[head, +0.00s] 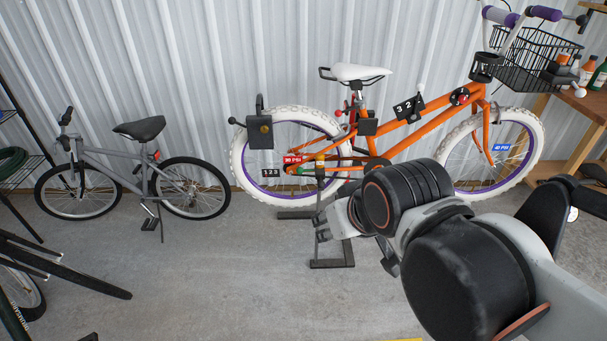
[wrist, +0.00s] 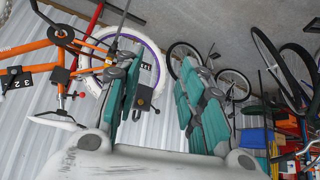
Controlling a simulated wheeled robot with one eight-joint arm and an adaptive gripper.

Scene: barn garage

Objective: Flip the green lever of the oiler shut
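An orange bicycle (head: 420,128) with white tyres stands against the corrugated wall. In the head view my gripper (head: 322,226) is partly hidden by my wrist, in front of and below the rear hub. The orange bicycle also shows tilted in the wrist view (wrist: 30,45).
A grey bicycle (head: 135,170) stands at the left. A dark stand (head: 332,255) is under the orange bicycle. A wooden bench (head: 585,108) with bottles is at the right. Dark bicycle parts (head: 60,265) reach in at the lower left. The floor between is clear.

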